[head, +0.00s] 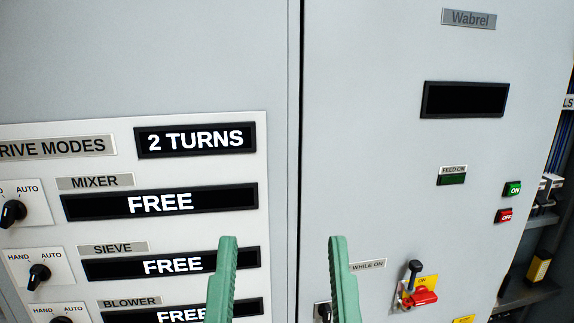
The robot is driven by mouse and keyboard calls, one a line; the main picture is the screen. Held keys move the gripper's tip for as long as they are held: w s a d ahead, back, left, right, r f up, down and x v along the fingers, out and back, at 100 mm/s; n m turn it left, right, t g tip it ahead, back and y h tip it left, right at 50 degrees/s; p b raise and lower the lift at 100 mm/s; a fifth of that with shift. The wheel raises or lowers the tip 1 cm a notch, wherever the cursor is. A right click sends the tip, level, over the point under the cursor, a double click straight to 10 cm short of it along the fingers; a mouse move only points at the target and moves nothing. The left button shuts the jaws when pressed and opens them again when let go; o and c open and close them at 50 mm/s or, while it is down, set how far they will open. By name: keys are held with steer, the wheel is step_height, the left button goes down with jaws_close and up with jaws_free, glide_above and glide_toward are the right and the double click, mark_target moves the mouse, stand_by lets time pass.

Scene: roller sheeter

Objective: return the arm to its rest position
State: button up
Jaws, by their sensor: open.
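My gripper (283,245) shows at the bottom middle of the head view. Its two green fingers stand well apart with nothing between them, so it is open and empty. The fingertips are in front of the grey cabinet (400,50), by the vertical seam between its panels. The left finger covers part of the lower display strips. I cannot tell how far the fingers are from the cabinet. The rest of the arm is out of view.
At left is a drive modes panel (30,165) with a mixer knob (13,213), a sieve knob (39,276) and displays. At right are a dark screen (464,99), a green ON button (512,189), a red OFF button (503,216) and a red switch handle (420,297). Shelving (540,290) stands beyond.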

step_height(320, 180, up, 28)
steer(key=p, duration=2.4)
steer(key=shift+a+r+p, duration=0.2)
steer(key=shift+r+p, duration=0.05)
steer(key=shift+p, duration=0.05)
